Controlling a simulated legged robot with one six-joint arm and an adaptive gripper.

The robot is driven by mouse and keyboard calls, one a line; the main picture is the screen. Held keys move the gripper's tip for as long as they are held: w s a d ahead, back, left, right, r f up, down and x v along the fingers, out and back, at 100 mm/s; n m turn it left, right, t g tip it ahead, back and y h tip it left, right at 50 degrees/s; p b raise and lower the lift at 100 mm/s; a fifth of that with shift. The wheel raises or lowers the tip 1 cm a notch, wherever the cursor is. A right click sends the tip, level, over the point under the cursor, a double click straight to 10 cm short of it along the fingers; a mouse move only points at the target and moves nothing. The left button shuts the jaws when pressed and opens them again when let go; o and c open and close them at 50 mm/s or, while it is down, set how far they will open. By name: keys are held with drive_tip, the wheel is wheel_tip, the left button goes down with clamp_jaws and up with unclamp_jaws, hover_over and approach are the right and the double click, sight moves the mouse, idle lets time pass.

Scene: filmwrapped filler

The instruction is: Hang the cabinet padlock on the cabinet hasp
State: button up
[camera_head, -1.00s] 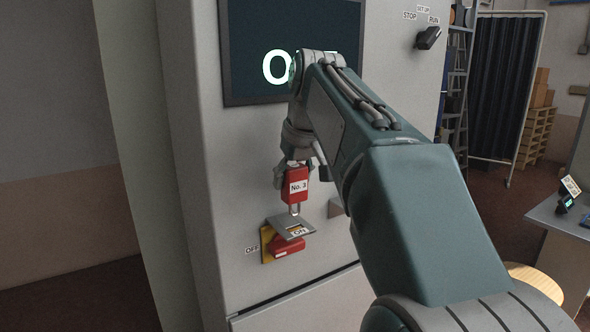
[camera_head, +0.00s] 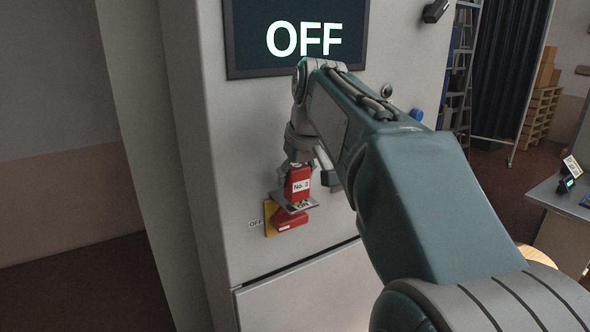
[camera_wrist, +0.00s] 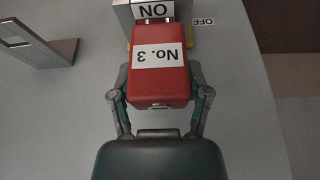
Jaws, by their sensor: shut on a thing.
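The red padlock (camera_head: 299,182) with a white "No. 3" label is upright, body above and shackle end down. My gripper (camera_head: 300,168) is shut on its body from above; in the wrist view the fingers (camera_wrist: 160,88) sit on both sides of the padlock (camera_wrist: 160,85). The padlock is right at the grey metal plate (camera_head: 312,203) that juts out over the red switch handle and appears to be the hasp. In the wrist view short shackle legs meet this plate (camera_wrist: 122,14). Whether the shackle passes through it is hidden.
The red handle (camera_head: 290,221) sits on a yellow plate (camera_head: 269,218) on the grey cabinet front (camera_head: 245,160). The cabinet screen (camera_head: 305,40) reads "OFF". A desk (camera_head: 560,200) stands at right.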

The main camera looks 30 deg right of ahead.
drive_tip(key=shift+d+f, duration=0.15)
drive_tip(key=shift+f, duration=0.1)
drive_tip(key=shift+f, duration=0.4)
idle(0.8)
drive_tip(key=o, duration=1.3)
drive_tip(key=shift+r, duration=0.1)
